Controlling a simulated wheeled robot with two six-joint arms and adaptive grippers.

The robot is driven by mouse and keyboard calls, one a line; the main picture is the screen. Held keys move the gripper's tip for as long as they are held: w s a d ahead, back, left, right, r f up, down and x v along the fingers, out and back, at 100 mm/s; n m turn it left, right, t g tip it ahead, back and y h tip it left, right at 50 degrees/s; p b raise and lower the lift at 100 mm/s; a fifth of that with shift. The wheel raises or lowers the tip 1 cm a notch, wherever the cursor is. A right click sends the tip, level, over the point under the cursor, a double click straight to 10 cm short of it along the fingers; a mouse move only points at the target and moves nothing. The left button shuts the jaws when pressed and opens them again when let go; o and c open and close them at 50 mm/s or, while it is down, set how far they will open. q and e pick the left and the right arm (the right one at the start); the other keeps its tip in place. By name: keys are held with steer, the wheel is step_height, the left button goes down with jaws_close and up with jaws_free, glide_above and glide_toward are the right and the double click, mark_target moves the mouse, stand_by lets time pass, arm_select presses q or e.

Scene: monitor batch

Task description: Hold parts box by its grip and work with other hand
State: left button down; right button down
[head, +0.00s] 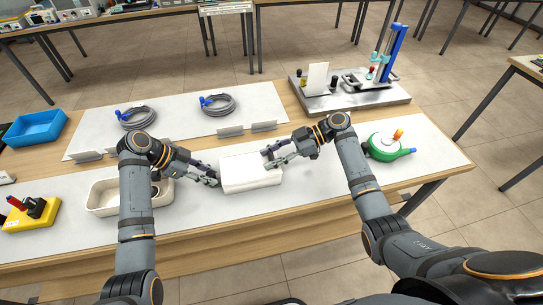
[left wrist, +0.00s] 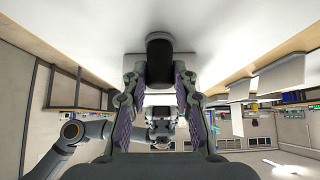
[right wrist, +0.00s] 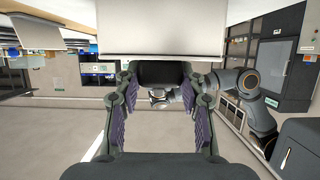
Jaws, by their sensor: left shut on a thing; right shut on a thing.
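The white parts box (head: 251,174) sits near the front middle of the workbench, between my two grippers. My left gripper (head: 214,181) is at its left side. In the left wrist view, the left fingers are shut on a dark rounded grip (left wrist: 159,58) against the white box wall. My right gripper (head: 270,158) is at the box's upper right edge. In the right wrist view, the right fingers are shut on a dark piece (right wrist: 162,73) below the pale box face (right wrist: 162,28). The inside of the box cannot be made out.
A cream tray (head: 100,197) with a dark round item stands left, partly behind my left arm. Further left are a yellow block (head: 34,214) and a blue bin (head: 35,128). Two cable coils (head: 218,105) lie behind. A green round item (head: 390,148) and a metal stand (head: 350,97) are right.

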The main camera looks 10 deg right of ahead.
steer(key=shift+d, duration=0.15)
steer(key=d, duration=1.1)
steer(key=shift+d, duration=0.35)
arm_select(q)
steer(key=shift+a, duration=0.1)
arm_select(e)
steer(key=c, duration=0.8)
jaws_free()
steer(key=shift+o, duration=0.2)
steer(key=v, duration=1.2)
